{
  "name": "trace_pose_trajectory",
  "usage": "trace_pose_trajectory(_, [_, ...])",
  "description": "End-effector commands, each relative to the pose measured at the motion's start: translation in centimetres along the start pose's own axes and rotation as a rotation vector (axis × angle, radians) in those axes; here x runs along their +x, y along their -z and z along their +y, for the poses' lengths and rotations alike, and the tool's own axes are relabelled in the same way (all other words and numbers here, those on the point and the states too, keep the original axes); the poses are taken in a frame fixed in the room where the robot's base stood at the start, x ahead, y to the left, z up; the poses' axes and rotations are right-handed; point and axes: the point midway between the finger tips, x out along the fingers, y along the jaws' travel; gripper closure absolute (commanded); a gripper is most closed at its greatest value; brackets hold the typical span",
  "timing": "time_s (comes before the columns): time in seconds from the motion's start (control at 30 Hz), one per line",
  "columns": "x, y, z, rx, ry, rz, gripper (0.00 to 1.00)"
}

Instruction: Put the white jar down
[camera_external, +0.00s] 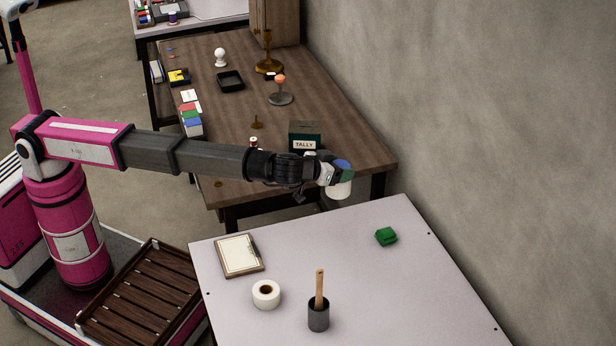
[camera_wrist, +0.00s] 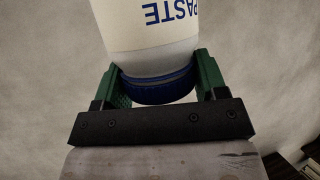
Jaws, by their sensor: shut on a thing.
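The white jar (camera_wrist: 150,30) is marked "PASTE" and has a blue lid. In the wrist view it appears upside down in the picture, with its lid between the green fingers of my gripper (camera_wrist: 158,80). In the outside view the jar (camera_external: 339,189) shows partly, below my gripper (camera_external: 341,172), with the rest hidden by it. My gripper is shut on the jar and holds it off any surface, over the gap near the far edge of the pale table (camera_external: 350,245).
The brown desk (camera_external: 350,140) behind holds a TALLY box (camera_external: 305,137) close to my arm.

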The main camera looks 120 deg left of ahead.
Motion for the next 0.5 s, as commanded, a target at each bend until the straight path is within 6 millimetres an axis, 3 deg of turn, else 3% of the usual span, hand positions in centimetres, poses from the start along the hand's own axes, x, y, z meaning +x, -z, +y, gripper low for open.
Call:
trace_pose_trajectory(0.1, [0.9,-2.2,0.0,0.002,0.000,0.000,0.90])
trace_pose_trajectory(0.3, [1.6,-4.0,0.2,0.001,0.000,0.000,0.90])
trace_pose_trajectory(0.5, [1.3,-6.1,3.1,0.003,-0.003,0.000,0.90])
